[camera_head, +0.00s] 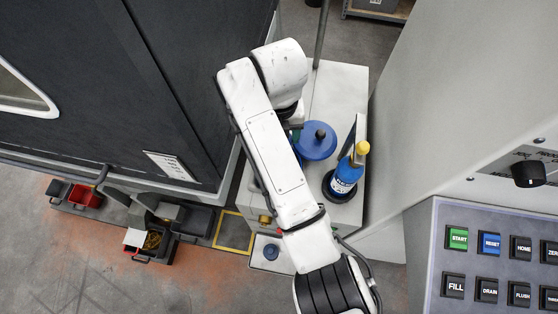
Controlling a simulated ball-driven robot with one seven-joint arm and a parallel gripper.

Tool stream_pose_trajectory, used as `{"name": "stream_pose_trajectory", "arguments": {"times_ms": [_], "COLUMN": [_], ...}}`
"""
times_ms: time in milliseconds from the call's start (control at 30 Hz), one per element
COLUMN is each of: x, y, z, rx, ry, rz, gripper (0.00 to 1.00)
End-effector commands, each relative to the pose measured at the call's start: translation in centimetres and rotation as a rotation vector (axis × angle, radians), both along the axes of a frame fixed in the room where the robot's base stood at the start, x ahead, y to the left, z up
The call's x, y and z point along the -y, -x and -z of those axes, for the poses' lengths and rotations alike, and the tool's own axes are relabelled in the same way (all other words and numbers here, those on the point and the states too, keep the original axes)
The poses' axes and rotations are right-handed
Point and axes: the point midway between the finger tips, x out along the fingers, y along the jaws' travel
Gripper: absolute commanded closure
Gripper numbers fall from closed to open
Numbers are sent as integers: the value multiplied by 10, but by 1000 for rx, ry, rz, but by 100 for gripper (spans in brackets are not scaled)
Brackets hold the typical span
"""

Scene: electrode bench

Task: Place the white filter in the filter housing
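I cannot make out a white filter anywhere in this view. A round blue piece with a black knob (314,147) sits on the light grey bench (341,85), just right of my arm. It may be part of the filter housing, but I cannot tell. My white arm reaches over the bench and covers its left part. Only a dark piece at the wrist end shows, close to the blue piece's upper left. My gripper's fingers are hidden under the arm, so what they hold cannot be seen.
A blue bottle with a yellow cap (346,173) stands in a dark round holder at the bench's right. A control panel (487,234) is at lower right. A dark cabinet (110,90) fills the upper left. Small bins (80,195) lie on the floor at left.

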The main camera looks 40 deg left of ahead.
Motion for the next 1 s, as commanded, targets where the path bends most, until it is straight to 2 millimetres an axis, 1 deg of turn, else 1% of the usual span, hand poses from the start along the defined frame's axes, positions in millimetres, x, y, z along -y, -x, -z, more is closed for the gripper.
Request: {"name": "stream_pose_trajectory", "arguments": {"times_ms": [33,133,400,567,667,900,1000], "x": [0,0,0,0,0,1,0], "y": [0,0,0,0,0,0,0], "z": [11,23,63,73,81,121,131], "rx": [1,1,1,1,-1,0,1], "ry": [-1,-1,-1,-1,1,1,-1], "rz": [0,0,0,0,1,1,0], "gripper": [97,97,97,97,97,97,97]}}
